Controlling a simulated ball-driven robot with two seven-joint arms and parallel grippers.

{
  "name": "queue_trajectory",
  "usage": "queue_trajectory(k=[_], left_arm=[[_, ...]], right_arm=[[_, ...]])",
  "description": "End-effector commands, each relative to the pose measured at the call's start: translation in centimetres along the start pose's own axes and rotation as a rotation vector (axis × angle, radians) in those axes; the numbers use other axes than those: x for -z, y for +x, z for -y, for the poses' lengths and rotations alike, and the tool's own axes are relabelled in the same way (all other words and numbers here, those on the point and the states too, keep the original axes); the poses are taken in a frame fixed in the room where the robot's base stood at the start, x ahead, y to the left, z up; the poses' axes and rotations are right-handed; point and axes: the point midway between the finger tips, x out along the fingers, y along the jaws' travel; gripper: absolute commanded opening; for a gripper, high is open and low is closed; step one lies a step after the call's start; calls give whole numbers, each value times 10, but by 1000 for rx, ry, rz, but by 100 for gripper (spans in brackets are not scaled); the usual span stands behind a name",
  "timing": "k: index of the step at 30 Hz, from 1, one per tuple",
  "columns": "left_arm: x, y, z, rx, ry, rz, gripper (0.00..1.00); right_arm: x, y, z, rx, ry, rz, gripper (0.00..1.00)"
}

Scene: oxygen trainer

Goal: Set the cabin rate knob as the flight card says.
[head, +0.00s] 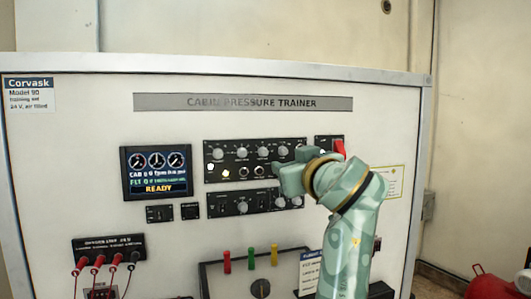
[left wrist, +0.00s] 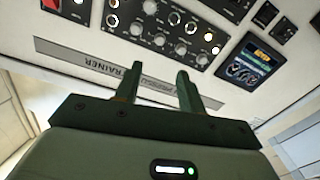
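The upper black control panel (head: 224,172) carries a row of grey knobs (head: 241,152); their labels are too small to read, so I cannot tell which is the cabin rate knob. A lower black panel (head: 225,211) has more knobs (head: 242,207). A white card with a blue header (head: 309,268), perhaps the flight card, is partly hidden by my arm and unreadable. My left gripper (head: 287,180) is in front of the right part of the panels, covering some of them. In the left wrist view its two fingers (left wrist: 158,80) stand apart with nothing between them; the knobs (left wrist: 159,39) appear beyond them, upside down.
A display (head: 156,172) reads READY. A red switch guard (head: 338,148) is just above my gripper. Red plugs (head: 99,261) with cables are at lower left. Red, green and yellow levers (head: 250,256) stand on a lower box. A yellow-edged card (head: 394,182) is at right.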

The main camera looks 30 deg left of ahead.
Motion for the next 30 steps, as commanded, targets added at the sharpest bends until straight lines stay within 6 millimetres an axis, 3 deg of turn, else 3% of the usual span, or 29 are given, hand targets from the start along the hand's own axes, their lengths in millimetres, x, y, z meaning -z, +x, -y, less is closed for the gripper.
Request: queue_trajectory(k=[9,16,22,30], left_arm=[[5,79,-1,2,0,2,40],[4,125,0,1,4,-1,40],[1,141,0,0,2,-1,40],[0,143,0,0,1,-1,40]], right_arm=[[-6,-32,-10,-11,-4,14,36],[2,-47,-3,-2,0,5,36],[4,-52,2,4,3,2,36],[4,-51,1,3,2,2,36]])
